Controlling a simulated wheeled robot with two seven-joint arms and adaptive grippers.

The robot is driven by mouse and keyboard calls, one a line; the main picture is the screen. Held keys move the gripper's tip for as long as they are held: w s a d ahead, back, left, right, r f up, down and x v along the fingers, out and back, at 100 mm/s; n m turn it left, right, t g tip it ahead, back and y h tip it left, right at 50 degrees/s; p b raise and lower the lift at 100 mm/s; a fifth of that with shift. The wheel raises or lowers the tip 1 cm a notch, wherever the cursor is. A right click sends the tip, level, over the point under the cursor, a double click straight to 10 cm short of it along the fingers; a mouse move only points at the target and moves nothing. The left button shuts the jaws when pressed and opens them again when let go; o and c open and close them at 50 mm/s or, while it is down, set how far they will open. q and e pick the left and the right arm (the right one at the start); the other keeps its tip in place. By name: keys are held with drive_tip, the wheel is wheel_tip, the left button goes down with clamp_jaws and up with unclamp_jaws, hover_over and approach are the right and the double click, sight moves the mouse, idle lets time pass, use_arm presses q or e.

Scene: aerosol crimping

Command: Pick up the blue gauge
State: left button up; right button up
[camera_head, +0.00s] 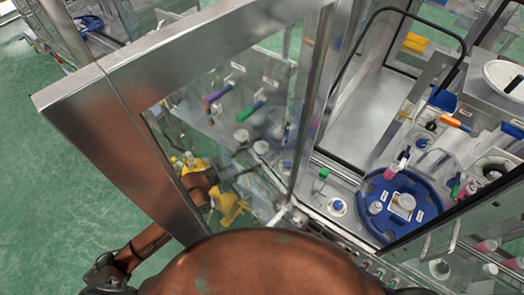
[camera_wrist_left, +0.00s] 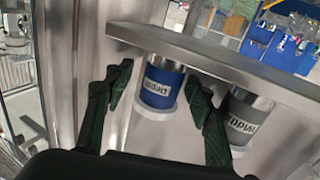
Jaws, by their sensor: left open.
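In the left wrist view the blue gauge (camera_wrist_left: 159,86) is a short cylinder with a blue body, a pale label with dark lettering, a silver end and a white disc at its lower end. It is beside a metal bar. My left gripper (camera_wrist_left: 160,78) is open, with one dark green finger on each side of the gauge in the picture. Gaps show between the fingers and the gauge. In the head view my left arm (camera_head: 145,242) reaches behind the framed door at the left. I cannot make out the blue gauge there. My right gripper is not in view.
A grey labelled gauge (camera_wrist_left: 243,116) stands close to the right finger in the wrist view. The metal bar (camera_wrist_left: 215,58) crosses behind the fingers. In the head view the metal-framed glass door (camera_head: 130,150) stands by my left arm, and a blue round turntable (camera_head: 380,222) is at the right.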

use_arm(q)
drive_tip(key=shift+c, duration=0.3)
drive_tip(key=c, duration=1.3)
clamp_jaws()
drive_tip(key=shift+r, duration=0.1)
